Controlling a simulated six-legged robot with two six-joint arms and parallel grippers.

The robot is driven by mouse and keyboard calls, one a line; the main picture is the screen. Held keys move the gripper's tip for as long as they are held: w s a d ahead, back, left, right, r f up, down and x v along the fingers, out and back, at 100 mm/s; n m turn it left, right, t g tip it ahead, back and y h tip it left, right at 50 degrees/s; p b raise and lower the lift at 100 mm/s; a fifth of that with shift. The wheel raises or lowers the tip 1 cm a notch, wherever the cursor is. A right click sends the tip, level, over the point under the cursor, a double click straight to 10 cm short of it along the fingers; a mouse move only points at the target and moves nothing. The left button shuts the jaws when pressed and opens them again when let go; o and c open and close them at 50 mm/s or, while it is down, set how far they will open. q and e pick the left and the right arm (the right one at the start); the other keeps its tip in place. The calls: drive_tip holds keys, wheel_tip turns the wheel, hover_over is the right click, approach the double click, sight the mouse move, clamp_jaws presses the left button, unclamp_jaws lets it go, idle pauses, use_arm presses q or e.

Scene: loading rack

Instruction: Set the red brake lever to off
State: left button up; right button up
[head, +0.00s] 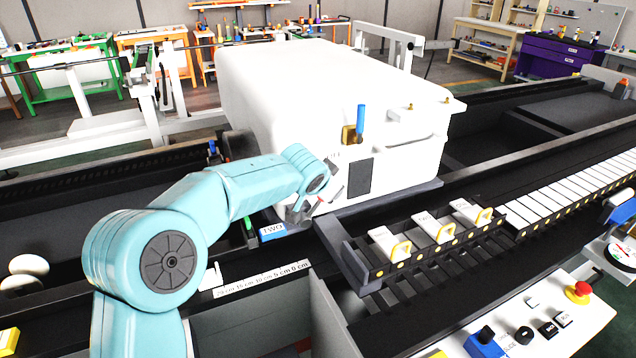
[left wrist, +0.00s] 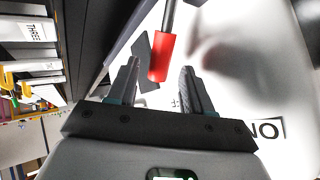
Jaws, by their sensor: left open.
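The red handle of the brake lever (left wrist: 160,58) hangs on a dark rod in the left wrist view, between the fingertips and slightly beyond them. My left gripper (left wrist: 160,72) is open, one finger on each side of the handle, with gaps visible. An upside-down ON label (left wrist: 264,129) is on the white surface at right; another label is mostly hidden behind the right finger. In the head view my left gripper (head: 312,205) is at the front of the white machine (head: 290,90); the red lever cannot be made out there. My right gripper is not in view.
A blue-handled lever (head: 361,118) stands on the machine above my gripper. A black rack (head: 350,255) with white, yellow-handled blocks lies right of it. A control panel (head: 545,325) with a red button is at lower right. Dark rails run alongside.

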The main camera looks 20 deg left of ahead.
use_arm(q)
drive_tip(key=b+v, duration=0.2)
drive_tip(key=v, duration=1.1)
drive_tip(key=shift+d, duration=0.1)
